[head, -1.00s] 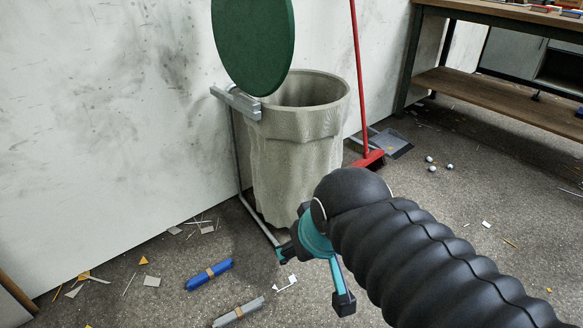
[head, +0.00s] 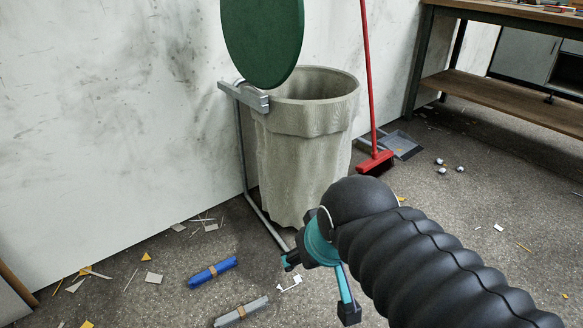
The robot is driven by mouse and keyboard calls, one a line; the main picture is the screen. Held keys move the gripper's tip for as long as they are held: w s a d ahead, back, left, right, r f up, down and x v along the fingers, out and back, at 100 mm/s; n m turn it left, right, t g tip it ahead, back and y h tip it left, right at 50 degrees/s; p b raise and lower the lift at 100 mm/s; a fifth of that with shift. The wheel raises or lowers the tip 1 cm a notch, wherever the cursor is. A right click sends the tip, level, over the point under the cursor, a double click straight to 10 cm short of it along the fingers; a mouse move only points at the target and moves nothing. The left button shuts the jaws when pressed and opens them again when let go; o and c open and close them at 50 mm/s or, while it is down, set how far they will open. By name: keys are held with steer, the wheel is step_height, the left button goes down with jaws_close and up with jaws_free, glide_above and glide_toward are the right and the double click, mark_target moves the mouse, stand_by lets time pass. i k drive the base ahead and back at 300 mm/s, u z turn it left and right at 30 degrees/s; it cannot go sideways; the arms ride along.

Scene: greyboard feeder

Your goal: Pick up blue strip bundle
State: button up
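The blue strip bundle (head: 212,272) lies on the floor at the lower middle-left of the head view, with a tan band around its middle. My gripper (head: 318,284) is to the right of it, above the floor, with dark fingertips and teal parts. Its two fingers are spread apart with nothing between them that I can see. A gap of floor shows between the gripper and the blue bundle. My black ribbed arm covers the floor at the lower right.
A grey strip bundle (head: 241,312) lies just in front of the blue one. A grey bin (head: 300,150) with a raised green lid (head: 262,40) stands behind, on a metal frame (head: 243,150). Scraps litter the floor. A red broom (head: 376,162), dustpan (head: 403,146) and workbench (head: 500,78) stand right.

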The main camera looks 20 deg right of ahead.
mark_target(213, 271)
steer(key=u, duration=0.4)
steer(key=k, duration=0.5)
steer(key=u, duration=1.05)
steer(key=i, duration=1.2)
steer(key=z, duration=0.35)
